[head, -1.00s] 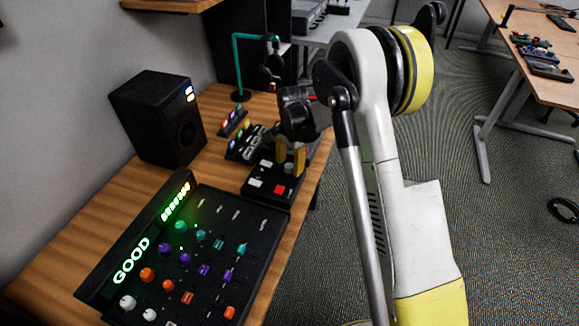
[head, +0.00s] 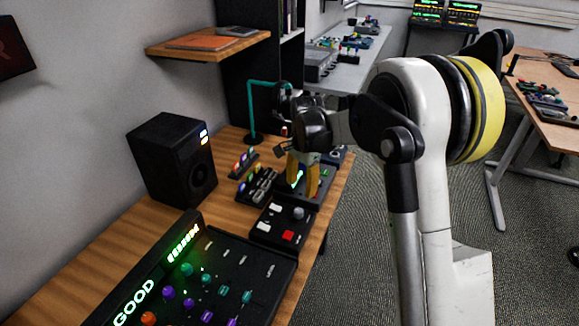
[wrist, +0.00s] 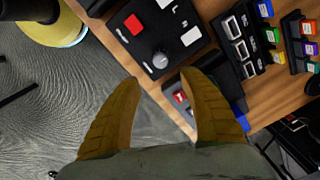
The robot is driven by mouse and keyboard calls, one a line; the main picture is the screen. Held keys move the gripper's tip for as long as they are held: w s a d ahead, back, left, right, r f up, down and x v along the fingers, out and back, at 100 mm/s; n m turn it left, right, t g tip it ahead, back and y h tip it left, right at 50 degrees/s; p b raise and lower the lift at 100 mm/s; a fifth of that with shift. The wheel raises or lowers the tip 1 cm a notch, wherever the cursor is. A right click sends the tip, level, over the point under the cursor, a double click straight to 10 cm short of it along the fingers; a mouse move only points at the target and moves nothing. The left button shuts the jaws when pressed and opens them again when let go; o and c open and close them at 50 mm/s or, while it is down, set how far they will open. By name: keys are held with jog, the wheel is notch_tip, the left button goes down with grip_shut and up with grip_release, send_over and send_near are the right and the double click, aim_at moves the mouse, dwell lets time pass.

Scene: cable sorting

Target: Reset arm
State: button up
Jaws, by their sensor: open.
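My gripper (head: 302,180) has two yellow fingers and is above the right edge of the wooden desk (head: 75,282), near a black box with a red button (head: 287,236). In the wrist view the fingers of my gripper (wrist: 163,92) are spread apart with nothing between them. The box with the red button (wrist: 152,40) lies beyond the fingertips there. My arm is bent, and its white and yellow links fill the right middle of the head view.
A black mixing panel (head: 200,275) with coloured knobs and a lit "GOOD" display is on the desk. A black speaker (head: 172,165) and a teal stand (head: 251,100) are behind it. Grey floor (head: 365,215) lies open right of the desk.

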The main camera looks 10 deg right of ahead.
jog(key=s+r+n+t, duration=0.3)
jog(key=s+r+n, duration=0.3)
jog(key=s+r, duration=0.75)
jog(key=s+f+n+t, duration=0.1)
jog(key=s+n+t, duration=0.2)
jog(key=s, duration=1.2)
jog(key=shift+s+a+f+n, duration=0.2)
jog(key=shift+s+n, duration=0.15)
jog(key=shift+n, duration=1.35)
